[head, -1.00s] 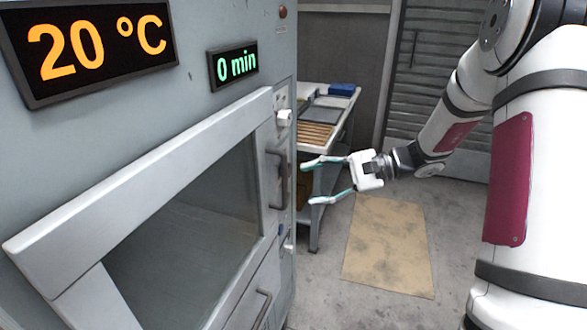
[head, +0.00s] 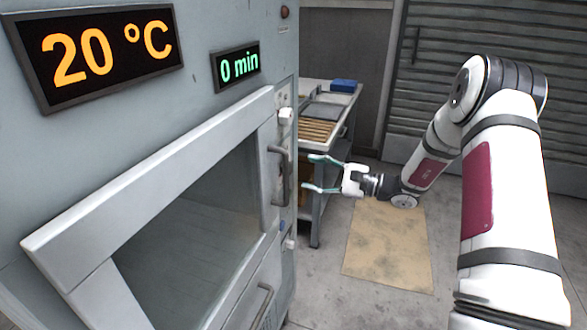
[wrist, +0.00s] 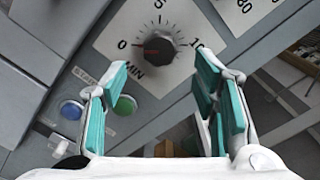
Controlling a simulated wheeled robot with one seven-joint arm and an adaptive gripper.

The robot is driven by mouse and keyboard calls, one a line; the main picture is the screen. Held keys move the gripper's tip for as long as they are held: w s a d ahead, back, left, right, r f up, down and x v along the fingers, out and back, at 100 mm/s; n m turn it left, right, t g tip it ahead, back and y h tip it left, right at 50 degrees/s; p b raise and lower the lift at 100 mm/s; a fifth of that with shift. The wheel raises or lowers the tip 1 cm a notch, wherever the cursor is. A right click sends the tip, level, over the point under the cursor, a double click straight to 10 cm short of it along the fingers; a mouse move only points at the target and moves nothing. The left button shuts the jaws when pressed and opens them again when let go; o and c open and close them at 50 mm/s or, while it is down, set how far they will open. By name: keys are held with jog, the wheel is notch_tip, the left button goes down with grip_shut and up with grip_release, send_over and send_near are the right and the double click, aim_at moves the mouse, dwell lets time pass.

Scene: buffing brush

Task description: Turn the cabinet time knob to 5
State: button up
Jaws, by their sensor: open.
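The time knob (wrist: 159,47) is dark and round, on a white dial plate marked 0, 5, 10 and MIN, in the upper middle of the wrist view. Its red pointer is toward the 0. The cabinet's green display (head: 239,66) reads 0 min in the head view. My gripper (head: 312,173) is open and empty, to the right of the cabinet front. In the wrist view its teal fingers (wrist: 162,95) are spread, with the knob beyond and between them, apart from both.
The orange display (head: 108,52) reads 20 °C. The cabinet door (head: 150,185) has a dark handle (head: 279,178). A blue button (wrist: 71,109) and a green button (wrist: 125,105) sit below the dial. A workbench (head: 345,110) stands behind; a mat (head: 385,248) lies on the floor.

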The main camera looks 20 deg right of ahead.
aim_at(292, 169)
jog(key=shift+x, duration=3.15)
jog(key=c, duration=1.2)
